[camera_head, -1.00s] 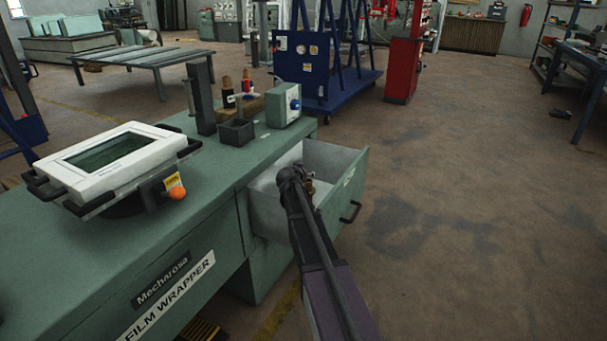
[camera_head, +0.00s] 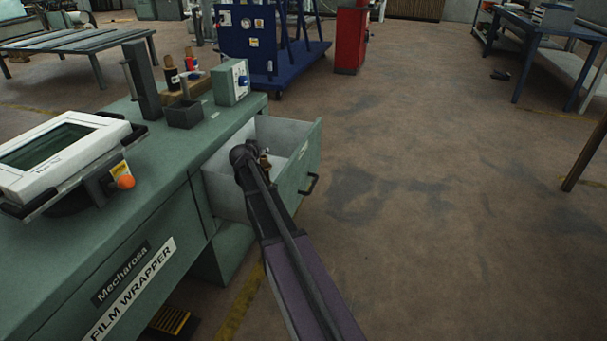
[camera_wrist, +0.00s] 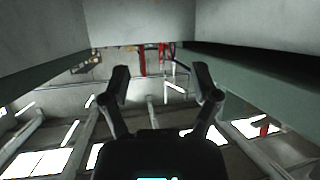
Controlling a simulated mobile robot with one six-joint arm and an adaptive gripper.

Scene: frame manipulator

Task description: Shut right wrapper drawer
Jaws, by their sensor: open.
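The right wrapper drawer (camera_head: 298,170) stands pulled out from the green film wrapper bench (camera_head: 170,220) in the head view. Its dark handle (camera_head: 309,185) is on the outer front face. My arm crosses the near side of the drawer, and its end is at the drawer's opening. A small brownish part shows beside the arm's end; I cannot tell what it is. My gripper (camera_wrist: 163,85) is open and empty in the wrist view, its two fingers apart. Pale grey panels (camera_wrist: 140,22), probably drawer walls, are close above it there. In the head view the fingers are hidden.
A white screen unit (camera_head: 60,155) with an orange knob sits on the bench. A small control box (camera_head: 231,82) and a dark open box (camera_head: 184,114) stand near the drawer's end of the bench. The floor (camera_head: 420,210) right of the drawer is clear.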

